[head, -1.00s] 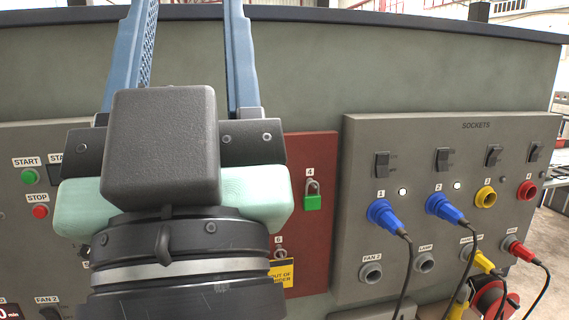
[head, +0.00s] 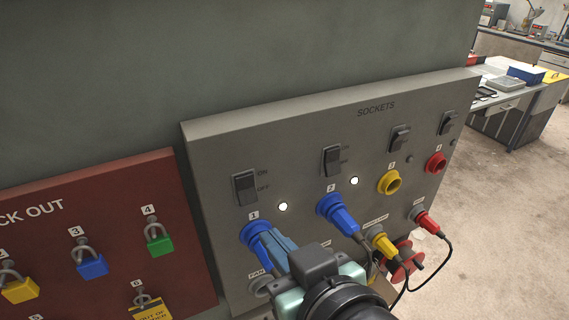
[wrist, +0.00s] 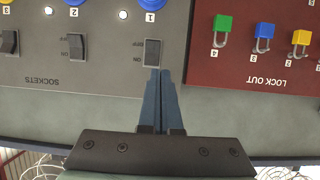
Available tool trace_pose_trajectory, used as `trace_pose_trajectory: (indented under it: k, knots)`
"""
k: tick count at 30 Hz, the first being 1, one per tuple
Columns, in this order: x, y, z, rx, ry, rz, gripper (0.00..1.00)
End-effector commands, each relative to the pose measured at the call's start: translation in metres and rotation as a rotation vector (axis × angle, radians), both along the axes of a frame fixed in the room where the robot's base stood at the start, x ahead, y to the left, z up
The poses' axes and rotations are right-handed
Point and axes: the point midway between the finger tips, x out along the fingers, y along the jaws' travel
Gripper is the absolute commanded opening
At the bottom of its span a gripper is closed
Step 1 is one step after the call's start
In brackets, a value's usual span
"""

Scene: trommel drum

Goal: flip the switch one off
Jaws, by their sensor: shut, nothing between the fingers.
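Switch one (head: 245,187) is a dark rocker on the grey SOCKETS panel (head: 215,150), above socket 1, with ON marked at its top and OFF at its bottom. A white lamp (head: 283,206) beside it is lit. My gripper (head: 268,240) is shut and empty. In the head view its blue fingers overlap the blue plug at socket 1, below the switch. In the upside-down wrist view, the fingertips (wrist: 160,74) show beside the ON end of switch one (wrist: 152,52). I cannot tell whether they touch it.
Switch two (head: 332,161) and its lit lamp (head: 354,181) are to the right. Blue plug two (head: 337,212) and the yellow and red plugs trail cables below. The red LOCK OUT board (head: 110,235) with padlocks is at left. A bench (head: 510,95) stands back right.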

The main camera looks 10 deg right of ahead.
Motion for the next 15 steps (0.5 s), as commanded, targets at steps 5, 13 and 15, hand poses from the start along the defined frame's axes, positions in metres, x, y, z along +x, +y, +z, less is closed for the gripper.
trace_pose_trajectory:
  k: [5, 13, 15]
  knots:
    - [-0.0074, 0.0003, -0.0069, -0.002, 0.041, 0.022, 0.00]
    - [-0.0070, 0.0005, -0.0075, -0.002, 0.041, 0.022, 0.00]
    - [-0.0055, 0.0012, -0.0079, -0.002, 0.041, 0.023, 0.00]
